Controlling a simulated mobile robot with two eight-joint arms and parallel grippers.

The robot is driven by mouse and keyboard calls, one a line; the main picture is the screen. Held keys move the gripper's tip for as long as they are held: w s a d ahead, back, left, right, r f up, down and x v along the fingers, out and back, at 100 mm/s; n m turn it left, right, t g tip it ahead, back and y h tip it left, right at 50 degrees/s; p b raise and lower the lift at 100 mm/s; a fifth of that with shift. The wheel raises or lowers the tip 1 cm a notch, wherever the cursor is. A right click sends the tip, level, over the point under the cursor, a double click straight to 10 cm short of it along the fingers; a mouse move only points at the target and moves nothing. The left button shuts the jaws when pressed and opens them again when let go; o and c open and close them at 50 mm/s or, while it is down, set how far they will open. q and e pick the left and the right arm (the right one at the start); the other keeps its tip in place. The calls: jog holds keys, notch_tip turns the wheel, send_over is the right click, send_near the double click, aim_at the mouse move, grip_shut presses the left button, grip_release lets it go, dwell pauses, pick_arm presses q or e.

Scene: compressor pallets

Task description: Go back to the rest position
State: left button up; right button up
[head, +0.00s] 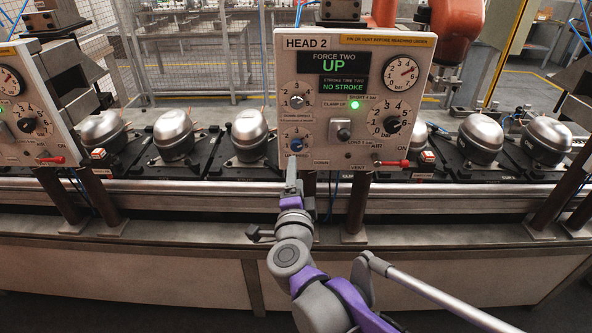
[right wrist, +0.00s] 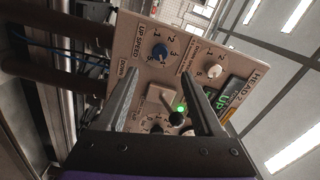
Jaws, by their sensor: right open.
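My right gripper (head: 291,168) comes in from the lower right in the head view, in front of the lower left part of the HEAD 2 panel (head: 310,103). Its tip is just below the blue UP SPEED knob (head: 297,145). In the right wrist view its two fingers (right wrist: 160,68) are apart, with nothing held between them. The panel face (right wrist: 186,86) lies beyond them, with the blue knob (right wrist: 160,52) near the fingertips. Whether the fingers touch the panel cannot be told. The panel display reads UP and NO STROKE, and its green lamp (head: 355,105) is lit. My left gripper is not in view.
Several silver compressors (head: 174,133) sit on black pallets along the conveyor behind the panel. A second panel (head: 30,105) stands at the left. Red valve handles (head: 392,163) stick out at the panels' lower edges. A metal ledge (head: 150,232) runs along the front.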

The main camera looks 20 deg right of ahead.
dwell(0.4)
jog(key=s+a+f+n+g+y+p, duration=0.25)
jog(key=s+a+f+n+y, duration=0.3)
jog(key=s+n+y, duration=0.55)
jog(key=s+d+f+n+g+h, duration=0.3)
jog(key=s+d+f+g, duration=0.1)
jog(key=s+f, duration=0.3)
jog(key=s+d+f+n+g+h, duration=0.3)
jog(key=s+d+f+n+g, duration=0.1)
jog(key=s+f, duration=0.3)
jog(key=shift+s+d+f+n+g+p, duration=0.15)
jog(key=shift+d+f+n+g+p, duration=0.25)
jog(key=shift+g, duration=0.35)
